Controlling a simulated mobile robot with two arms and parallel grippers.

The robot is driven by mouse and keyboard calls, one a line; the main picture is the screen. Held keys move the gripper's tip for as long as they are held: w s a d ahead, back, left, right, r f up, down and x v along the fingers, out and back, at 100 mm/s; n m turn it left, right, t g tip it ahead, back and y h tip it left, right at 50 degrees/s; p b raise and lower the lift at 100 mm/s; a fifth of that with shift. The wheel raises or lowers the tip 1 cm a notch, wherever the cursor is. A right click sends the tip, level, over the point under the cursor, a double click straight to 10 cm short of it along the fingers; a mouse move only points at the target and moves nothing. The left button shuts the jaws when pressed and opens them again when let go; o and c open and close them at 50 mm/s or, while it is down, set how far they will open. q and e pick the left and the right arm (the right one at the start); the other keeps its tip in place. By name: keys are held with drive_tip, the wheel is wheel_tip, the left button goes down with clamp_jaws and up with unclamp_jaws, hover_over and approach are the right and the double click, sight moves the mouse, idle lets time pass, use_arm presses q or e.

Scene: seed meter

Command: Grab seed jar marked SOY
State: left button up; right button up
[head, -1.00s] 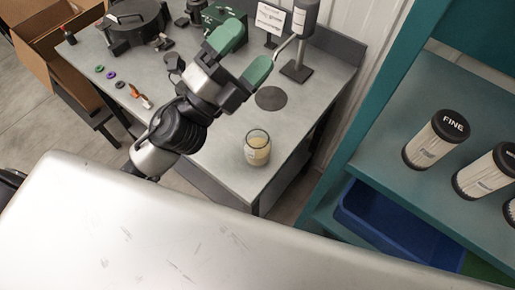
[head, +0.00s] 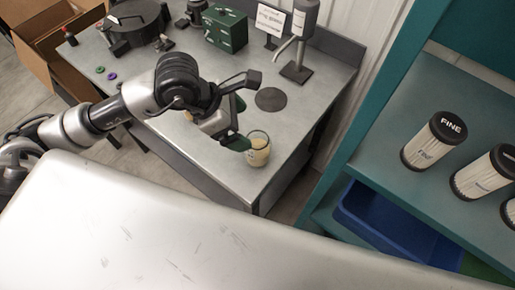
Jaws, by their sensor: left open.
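A glass jar (head: 259,151) with pale yellow contents stands upright near the front right corner of the grey workbench (head: 200,153). I cannot read a SOY mark on it. My left gripper (head: 240,122), with green finger pads, is open and empty just left of and behind the jar. Its nearer finger overlaps the jar's left edge in the picture; I cannot tell whether they touch. My right gripper is not in view.
A dispenser on a stand (head: 297,70), a dark round pad (head: 271,99), a green box (head: 225,29) and a black round device (head: 135,24) are farther back on the bench. A teal shelf (head: 385,150) with filter cartridges (head: 434,141) and a blue bin (head: 385,232) stands right.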

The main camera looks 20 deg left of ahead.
sight(256, 135)
use_arm(q)
drive_tip(key=shift+x, duration=0.95)
drive_tip(key=x, duration=0.1)
drive_tip(key=p+x, duration=0.1)
drive_tip(key=x, duration=0.1)
drive_tip(key=p+x, duration=0.1)
drive_tip(key=shift+w+f, duration=0.35)
drive_tip(key=shift+f, duration=0.1)
drive_tip(key=shift+w+f, duration=0.1)
drive_tip(key=shift+f, duration=0.2)
drive_tip(key=shift+r, duration=0.1)
drive_tip(key=c, duration=1.5)
